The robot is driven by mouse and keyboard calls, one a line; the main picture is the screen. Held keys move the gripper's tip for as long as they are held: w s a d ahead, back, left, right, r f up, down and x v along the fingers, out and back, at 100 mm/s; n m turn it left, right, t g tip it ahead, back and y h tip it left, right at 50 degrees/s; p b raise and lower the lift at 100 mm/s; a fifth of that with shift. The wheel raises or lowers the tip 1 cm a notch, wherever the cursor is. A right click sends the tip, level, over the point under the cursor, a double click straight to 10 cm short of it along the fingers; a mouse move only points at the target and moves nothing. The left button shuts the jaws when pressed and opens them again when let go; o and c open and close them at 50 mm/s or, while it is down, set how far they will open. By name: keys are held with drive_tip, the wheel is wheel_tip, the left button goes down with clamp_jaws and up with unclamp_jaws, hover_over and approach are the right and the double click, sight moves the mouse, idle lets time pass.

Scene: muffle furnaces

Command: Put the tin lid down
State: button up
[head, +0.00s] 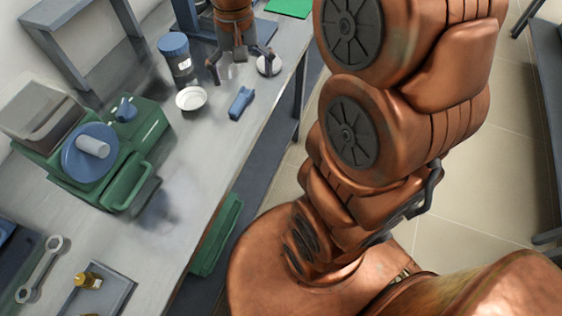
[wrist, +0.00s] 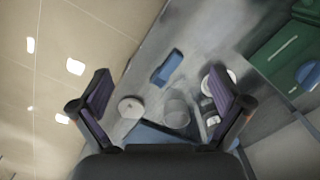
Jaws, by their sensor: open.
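My gripper (head: 240,68) is open over the far part of the bench, pointing down; its spread fingers also show in the wrist view (wrist: 160,88). A pale round disc (head: 268,67), which looks like the tin lid, lies on the bench by the right finger in the head view. The disc also shows in the wrist view (wrist: 131,107), off to the left of the space between the fingers' middle. A grey cylinder (wrist: 177,108), perhaps the tin, stands beside it between the fingers, partly hidden by my gripper in the head view. Nothing is visibly held.
A white dish (head: 191,98), a blue-lidded jar (head: 178,58) and a blue block (head: 241,102) stand close by. A green machine (head: 110,150) is nearer on the bench (head: 205,150). A grey rack (head: 78,40) is at the back left. The bench edge is close on the right.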

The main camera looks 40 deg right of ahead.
drive_tip(key=s+a+f+n, duration=0.2)
drive_tip(key=s, duration=0.8)
drive_tip(key=s+a+f+n, duration=0.1)
drive_tip(key=s+a+n, duration=0.1)
drive_tip(key=s, duration=0.8)
drive_tip(key=shift+s+a+f+n+g, duration=0.3)
drive_tip(key=shift+a+f+n+g, duration=0.1)
drive_tip(key=shift+a, duration=0.4)
wheel_tip(320, 180, up, 3)
drive_tip(key=p, duration=0.2)
drive_tip(key=shift+f+p, duration=0.15)
drive_tip(key=shift+p, duration=0.15)
